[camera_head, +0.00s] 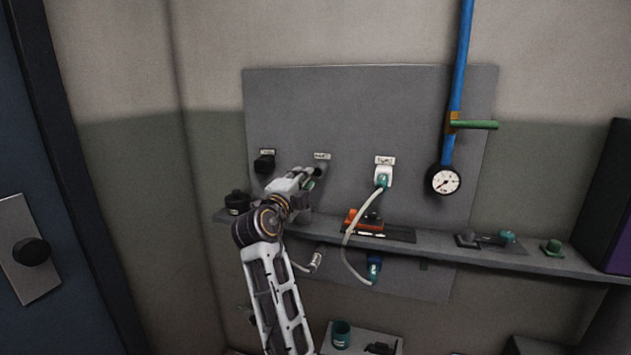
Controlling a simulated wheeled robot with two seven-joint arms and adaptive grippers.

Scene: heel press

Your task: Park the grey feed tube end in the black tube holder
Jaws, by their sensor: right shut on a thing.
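The black tube holder (263,163) sticks out of the grey wall panel at the left, under a small label. My right gripper (313,177) is left of the panel's middle, to the right of the black holder and apart from it. It is shut on what appears to be the grey feed tube end, mostly hidden by the fingers. A grey port (321,167) under another label is right at the fingertips; I cannot tell whether the tube end is seated in it. The pale tube (301,268) shows below, running from behind my arm to a metallic fitting (316,262). My left gripper is not in view.
A shelf (470,256) below carries a black pot (236,203), an orange object (363,220) and small teal parts. A blue pipe with gauge (443,180) stands right.

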